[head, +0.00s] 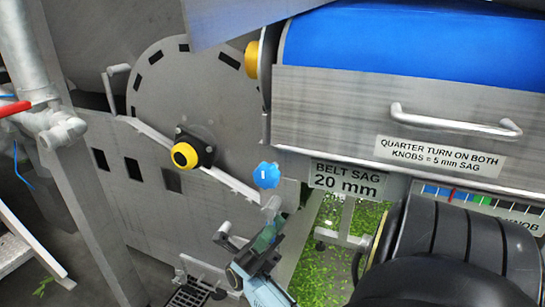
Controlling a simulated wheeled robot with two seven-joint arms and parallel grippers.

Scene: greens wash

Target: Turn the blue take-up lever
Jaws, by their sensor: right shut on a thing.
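A blue lobed knob (265,175) with a small white mark sits on the grey machine plate near the middle; it is the only blue control I see for the lever. My right gripper (266,238) is below it, with its pale blue body at the bottom edge. Its jaws are shut on a small dark green thing (264,240), with a pale grey end (271,205) above the jaws. What this thing is, I cannot tell. In the picture a gap separates the jaws from the blue knob. My left gripper is out of view.
A round slotted plate with a yellow-capped hub (185,155) is at left. A blue belt (420,45) runs above a handled cover (460,122). A "BELT SAG 20 mm" sign (347,178) is right of the knob. A white pipe (35,80) stands at far left. Green bits litter the floor.

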